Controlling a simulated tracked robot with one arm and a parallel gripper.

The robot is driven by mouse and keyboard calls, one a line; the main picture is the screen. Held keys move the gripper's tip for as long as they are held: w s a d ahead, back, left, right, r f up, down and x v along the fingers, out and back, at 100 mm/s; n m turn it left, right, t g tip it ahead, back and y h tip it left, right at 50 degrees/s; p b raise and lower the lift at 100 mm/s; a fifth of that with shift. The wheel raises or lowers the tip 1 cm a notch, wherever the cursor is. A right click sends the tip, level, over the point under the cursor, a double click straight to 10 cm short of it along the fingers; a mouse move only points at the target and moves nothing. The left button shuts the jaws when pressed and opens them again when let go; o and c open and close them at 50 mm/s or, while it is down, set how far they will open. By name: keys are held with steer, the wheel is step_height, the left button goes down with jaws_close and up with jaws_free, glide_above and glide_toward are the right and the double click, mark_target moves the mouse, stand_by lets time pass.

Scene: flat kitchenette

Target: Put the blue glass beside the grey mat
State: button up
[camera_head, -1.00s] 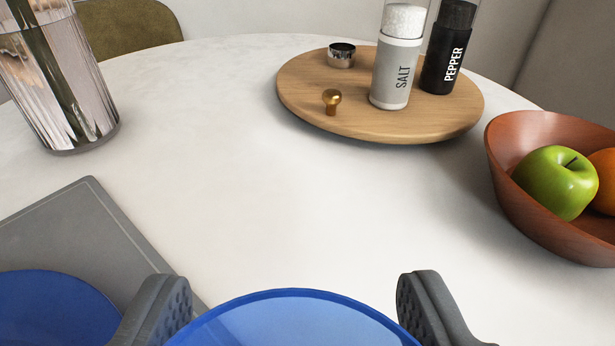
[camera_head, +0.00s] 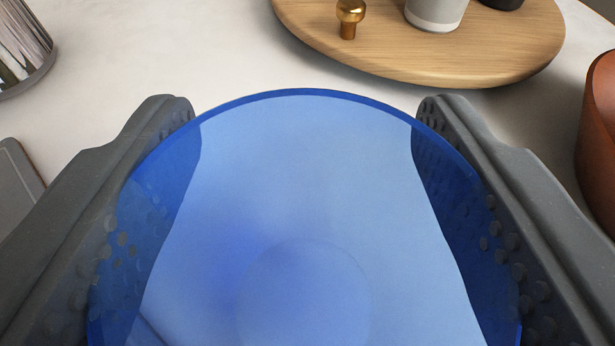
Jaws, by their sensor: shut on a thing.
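The blue glass (camera_head: 305,190) is large in the lower middle of the view, and I look down through its round rim. My gripper (camera_head: 305,125) is shut on it, with one grey dimpled finger on each side of the glass. The near part of the glass is cut off by the lower edge. The grey mat (camera_head: 17,183) shows only as a corner at the left edge, to the left of my left finger. I cannot tell whether the glass touches the table.
A round wooden board (camera_head: 440,50) at the upper right carries a brass knob-like piece (camera_head: 349,17) and the bases of the shakers. A brown bowl (camera_head: 601,140) is at the right edge.

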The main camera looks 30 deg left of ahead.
step_height(320, 180, down, 3)
steer(key=shift+r+b, duration=0.1)
steer(key=shift+b, duration=0.25)
steer(key=o, duration=1.1)
steer(key=shift+r, duration=0.1)
steer(key=v, duration=1.2)
steer(key=shift+p, duration=0.3)
steer(key=shift+d, duration=0.1)
